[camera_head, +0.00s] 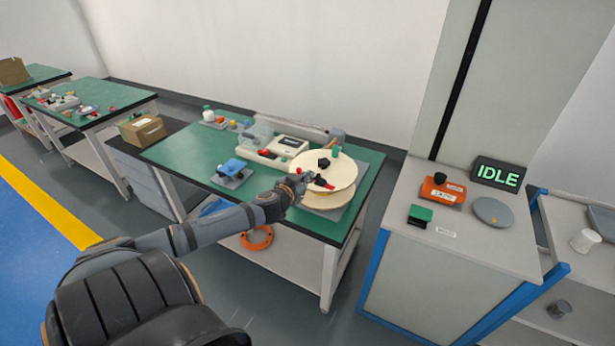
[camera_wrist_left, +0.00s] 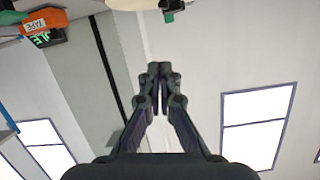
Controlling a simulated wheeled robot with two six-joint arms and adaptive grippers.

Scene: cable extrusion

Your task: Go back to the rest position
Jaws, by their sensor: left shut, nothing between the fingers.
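My left gripper (camera_head: 296,183) reaches in from the left in the head view, over the front edge of the green-topped table (camera_head: 185,150). It is close to a cream spool (camera_head: 335,167) with a black knob on top; I cannot tell whether they touch. In the left wrist view the gripper's fingers (camera_wrist_left: 159,68) meet at the tips, with nothing visible between them. That view is upside down and shows mostly wall and windows, with a cream edge at the top. My right gripper is not in view.
A cabinet to the right holds an "IDLE" display (camera_head: 498,174), an orange tape device (camera_head: 442,190) and a grey disc (camera_head: 492,211). An orange ring (camera_head: 257,238) is below the table.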

